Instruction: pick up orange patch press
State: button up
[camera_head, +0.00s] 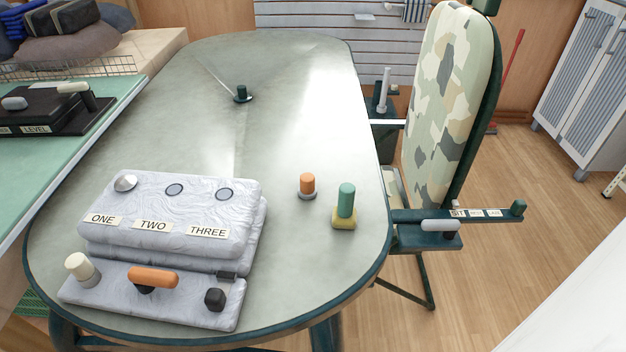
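Two things with orange parts are in the head view. A small upright piece with an orange top and grey base (307,184) stands on the grey-green table (300,250), right of the marbled block. A horizontal orange handle (153,278) on a dark stem sits on the low front slab of the marbled block (150,225). I cannot tell for sure which is the orange patch press. Both look unheld. My gripper is not in view.
A green-topped piece on a yellow base (345,206) stands close right of the orange-topped one. The front slab also holds a cream knob (82,267) and a black knob (215,299). A camouflage-padded chair (452,100) stands at the table's right. The table's middle is mostly clear.

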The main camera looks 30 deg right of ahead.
aim_at(307, 190)
jog(key=l+u, duration=0.15)
jog(key=l, duration=0.35)
jog(key=l+u, duration=0.1)
jog(key=l, duration=0.4)
jog(key=k+l+u, duration=0.15)
jog(key=l, duration=0.35)
jog(key=l+u, duration=0.1)
jog(key=l, duration=0.4)
jog(key=k+l+u, duration=0.15)
jog(key=l, duration=0.3)
jog(key=k+l+u, duration=0.1)
jog(key=l, duration=0.4)
jog(key=i, duration=0.5)
